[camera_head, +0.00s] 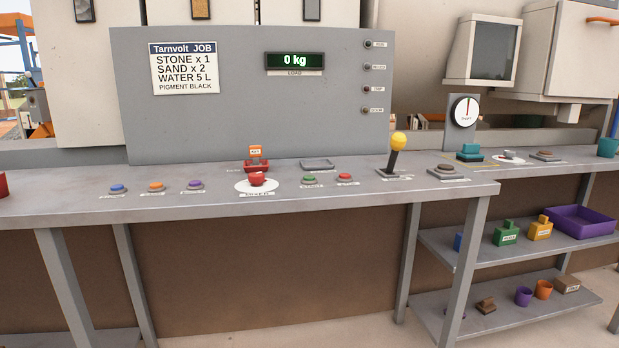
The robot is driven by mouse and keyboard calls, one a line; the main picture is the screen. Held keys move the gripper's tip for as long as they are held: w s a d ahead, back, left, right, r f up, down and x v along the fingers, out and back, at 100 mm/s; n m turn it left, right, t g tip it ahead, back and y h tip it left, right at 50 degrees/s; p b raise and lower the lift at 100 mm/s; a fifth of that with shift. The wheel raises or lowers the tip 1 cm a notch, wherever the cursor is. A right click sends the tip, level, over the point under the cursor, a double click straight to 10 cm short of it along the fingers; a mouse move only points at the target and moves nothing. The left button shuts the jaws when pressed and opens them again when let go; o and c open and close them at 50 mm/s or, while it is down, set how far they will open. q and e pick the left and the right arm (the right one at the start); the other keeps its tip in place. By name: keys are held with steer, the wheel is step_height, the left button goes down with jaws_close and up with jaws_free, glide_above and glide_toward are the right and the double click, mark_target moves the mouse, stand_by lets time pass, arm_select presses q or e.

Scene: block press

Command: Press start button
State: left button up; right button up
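A green button (310,179) and a red button (345,177) sit side by side on the grey bench, right of the middle. Both have small labels too blurred to read, so I cannot tell from the text which is the start button. To their left a larger red mushroom button (257,179) stands on a white disc. A blue button (118,188), an orange button (156,187) and a purple button (195,185) are at the bench's left. A grey button (448,171) is at the right. Neither of my grippers shows.
A yellow-knobbed lever (397,147) stands upright right of the red button. A red key-like part (256,160) and an empty grey tray (317,164) are behind the buttons. The display (295,61) reads 0 kg. Shelves (520,245) at right hold several coloured items.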

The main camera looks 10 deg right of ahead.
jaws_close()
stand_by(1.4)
